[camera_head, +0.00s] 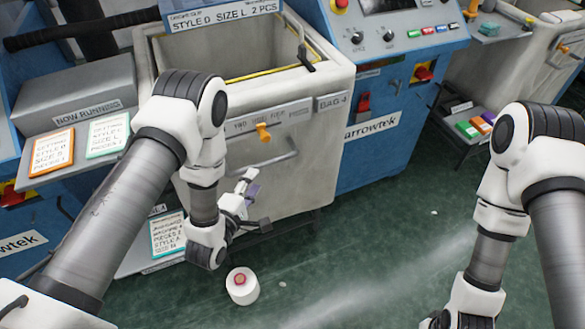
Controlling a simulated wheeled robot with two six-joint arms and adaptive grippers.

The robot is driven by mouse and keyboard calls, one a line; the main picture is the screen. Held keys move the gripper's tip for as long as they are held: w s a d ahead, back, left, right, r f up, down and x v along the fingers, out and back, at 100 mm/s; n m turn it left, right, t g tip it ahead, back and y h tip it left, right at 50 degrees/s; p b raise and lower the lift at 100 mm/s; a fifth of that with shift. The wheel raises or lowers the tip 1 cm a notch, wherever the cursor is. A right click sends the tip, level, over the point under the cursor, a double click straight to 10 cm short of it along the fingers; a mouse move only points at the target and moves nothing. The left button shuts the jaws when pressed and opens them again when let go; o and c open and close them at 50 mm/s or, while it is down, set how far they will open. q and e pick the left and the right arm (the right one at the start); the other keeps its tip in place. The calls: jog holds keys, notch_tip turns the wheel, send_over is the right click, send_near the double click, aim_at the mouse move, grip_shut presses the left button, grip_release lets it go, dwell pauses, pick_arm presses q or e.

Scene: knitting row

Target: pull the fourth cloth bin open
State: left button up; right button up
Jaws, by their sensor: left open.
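A pale cloth bin (318,182) stands in the upper middle, between blue machine bodies. Its open top shows an empty-looking inside, and a tag on its rim reads "BAG 4". Its front has an orange knob (263,132) and a grey bar handle (284,158) below it. My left gripper (258,203) is open, at the lower left of the bin's front. It appears a little below the handle, with no visible grip on it. My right gripper (452,321) is at the bottom edge, mostly cut off, well away from the bin.
A blue machine with a control panel (395,38) stands right of the bin. Another pale bin (478,72) is at the upper right. A white round object with a red top (242,286) is on the green floor (365,240) below my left gripper. The floor at centre right looks mostly clear.

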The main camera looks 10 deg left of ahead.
aim_at(262, 167)
pick_arm(q)
jog(key=x, duration=0.8)
jog(key=shift+a+r+p, duration=0.1)
jog(key=shift+r+p, duration=0.05)
jog(key=shift+p, duration=0.2)
jog(key=shift+a, duration=0.1)
grip_shut()
